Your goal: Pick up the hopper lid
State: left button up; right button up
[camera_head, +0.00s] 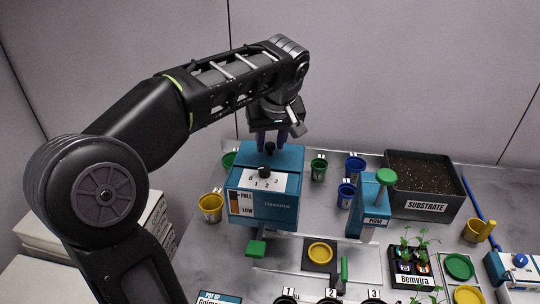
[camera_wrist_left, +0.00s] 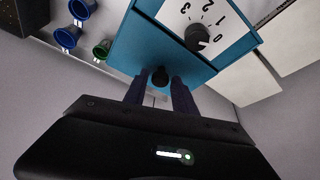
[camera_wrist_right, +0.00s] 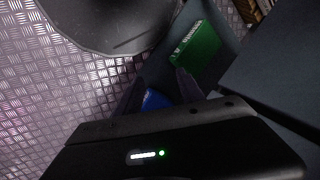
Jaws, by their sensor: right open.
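The hopper (camera_head: 262,208) is a blue box with a white dial panel and a FULL/LOW gauge, standing on the table. Its blue lid (camera_head: 288,157) lies flat on top, with a small round black knob (camera_head: 269,148). My left gripper (camera_head: 272,143) points down at the lid from above. In the left wrist view the lid's knob (camera_wrist_left: 160,76) shows between the two fingertips, with a small gap at each side. The left fingers are apart and hold nothing visible; contact with the lid is unclear. My right gripper (camera_wrist_right: 158,92) shows only in its wrist view, open, away from the table.
Cups stand around the hopper, including a yellow cup (camera_head: 210,207) and a green cup (camera_head: 319,168). A blue dispenser (camera_head: 368,207) and a black substrate bin (camera_head: 460,206) stand to the right. A yellow dish (camera_head: 320,253) lies in front. A green box (camera_wrist_right: 195,55) shows in the right wrist view.

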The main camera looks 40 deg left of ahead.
aim_at(271, 145)
pick_arm(q)
grip_shut()
jog(key=shift+r, duration=0.15)
dwell(0.4)
jog(key=shift+r, duration=0.4)
notch_tip(271, 145, up, 2)
jog(key=shift+w+b, duration=0.1)
jog(key=shift+b, duration=0.35)
jog(key=shift+s+d+b, duration=0.55)
jog(key=shift+s+d, duration=0.35)
jog(key=shift+d, duration=0.15)
jog(key=s+d+p, duration=0.3)
jog(key=s+d, duration=0.6)
jog(key=d, duration=0.3)
jog(key=shift+s+r, duration=0.2)
jog(key=shift+s, duration=0.1)
